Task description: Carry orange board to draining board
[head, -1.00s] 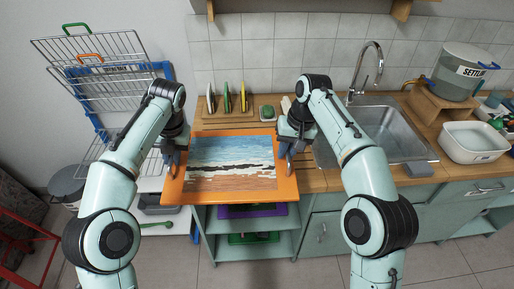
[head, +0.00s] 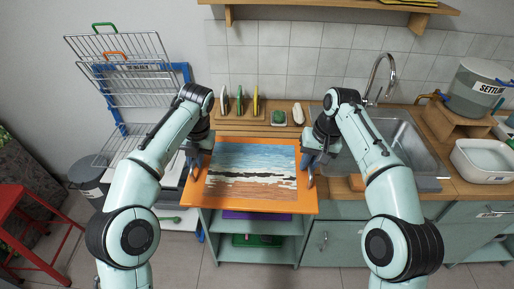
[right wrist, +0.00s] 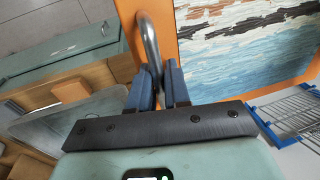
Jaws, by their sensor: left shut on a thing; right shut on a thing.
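The orange board (head: 228,205) has an orange rim around a painted blue, white and brown seascape. It is held roughly level in front of the wooden counter, over the open shelves. My left gripper (head: 191,166) is at its left edge; its fingertips are small and partly hidden. My right gripper (head: 309,168) is at its right edge. In the right wrist view the right gripper (right wrist: 158,88) is shut on a curved metal handle (right wrist: 150,42) of the orange board (right wrist: 187,75). A wooden surface (head: 222,127) left of the sink, probably the draining board, is partly hidden behind the board.
Upright colored pieces (head: 240,103), a soap dish (head: 279,118) and a pale oval item stand along the counter back. The sink (head: 405,145) and tap (head: 380,75) are right. A wire rack (head: 118,65) stands left, with a red stool (head: 30,220) at far left.

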